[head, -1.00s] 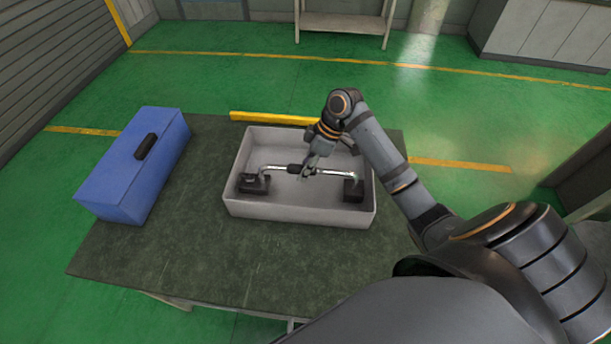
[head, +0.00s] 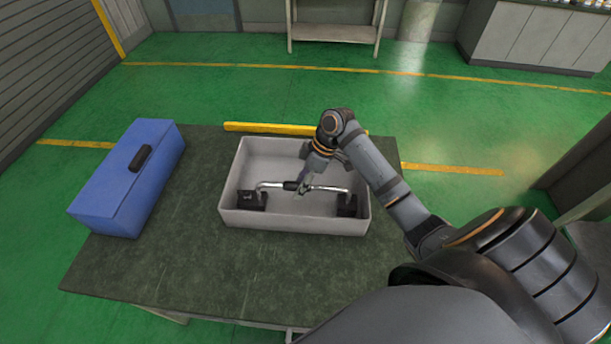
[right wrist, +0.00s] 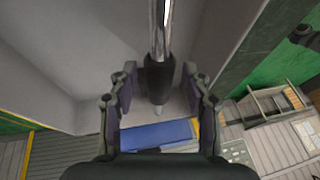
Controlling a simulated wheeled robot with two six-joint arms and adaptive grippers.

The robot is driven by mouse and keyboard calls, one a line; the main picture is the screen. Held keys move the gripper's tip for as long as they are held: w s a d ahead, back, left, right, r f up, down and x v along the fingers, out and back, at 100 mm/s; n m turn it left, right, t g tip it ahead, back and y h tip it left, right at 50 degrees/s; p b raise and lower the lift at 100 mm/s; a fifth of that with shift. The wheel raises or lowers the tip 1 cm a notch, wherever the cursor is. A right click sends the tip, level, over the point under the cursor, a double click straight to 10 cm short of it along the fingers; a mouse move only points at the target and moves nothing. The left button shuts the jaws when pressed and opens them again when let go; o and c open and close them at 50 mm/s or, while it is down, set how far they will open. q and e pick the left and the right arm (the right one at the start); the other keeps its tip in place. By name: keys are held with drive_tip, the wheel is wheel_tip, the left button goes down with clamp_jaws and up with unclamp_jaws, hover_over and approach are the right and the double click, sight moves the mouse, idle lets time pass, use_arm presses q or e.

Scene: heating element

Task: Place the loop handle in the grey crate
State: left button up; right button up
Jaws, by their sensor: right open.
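The loop handle (head: 329,188) is a shiny metal bar with a dark middle grip and black end blocks. It lies lengthwise inside the grey crate (head: 295,219), within its walls, with both end blocks low down. My right gripper (head: 304,183) comes down over the dark middle grip. In the right wrist view its open fingers (right wrist: 158,100) stand on either side of the dark grip (right wrist: 158,78), with gaps showing. The crate floor directly under the bar is partly hidden. My left gripper is not in view.
The crate stands on a dark green table (head: 190,270). A blue box (head: 115,190) with a black handle is to its left. A yellow strip (head: 260,128) runs behind the crate. The table front is clear.

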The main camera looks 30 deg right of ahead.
drive_tip(key=b+v, duration=0.1)
drive_tip(key=v, duration=1)
drive_tip(key=shift+r, duration=0.2)
